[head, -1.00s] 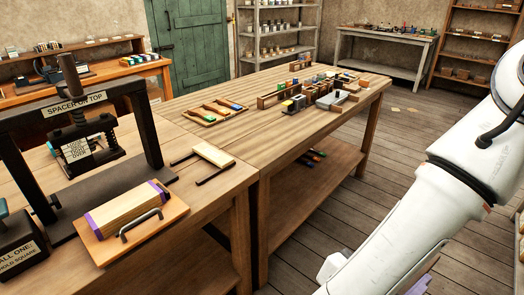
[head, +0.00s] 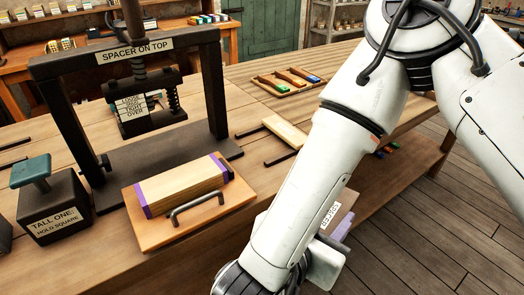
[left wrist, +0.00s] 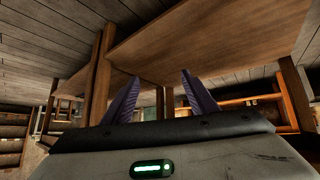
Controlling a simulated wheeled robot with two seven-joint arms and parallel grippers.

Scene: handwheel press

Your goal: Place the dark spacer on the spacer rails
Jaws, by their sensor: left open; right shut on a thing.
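My right gripper (head: 338,230) is in the head view at the lower middle, right of the orange board and mostly behind my white arm. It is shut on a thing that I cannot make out. No dark spacer can be picked out for certain. A pale wooden slab (head: 285,131) lies across two dark rails (head: 280,158) right of the press. More dark strips (head: 12,145) lie at the left edge. My left gripper (left wrist: 160,76) shows only in the left wrist view, its purple fingers apart and empty, below a wooden table.
A black press (head: 120,130) with a "SPACER ON TOP" sign stands on the bench. In front lies an orange board (head: 165,235) with a handle and a purple-ended wooden block (head: 185,185). A dark block (head: 50,210) with a teal grip stands left. A tray (head: 290,82) lies behind.

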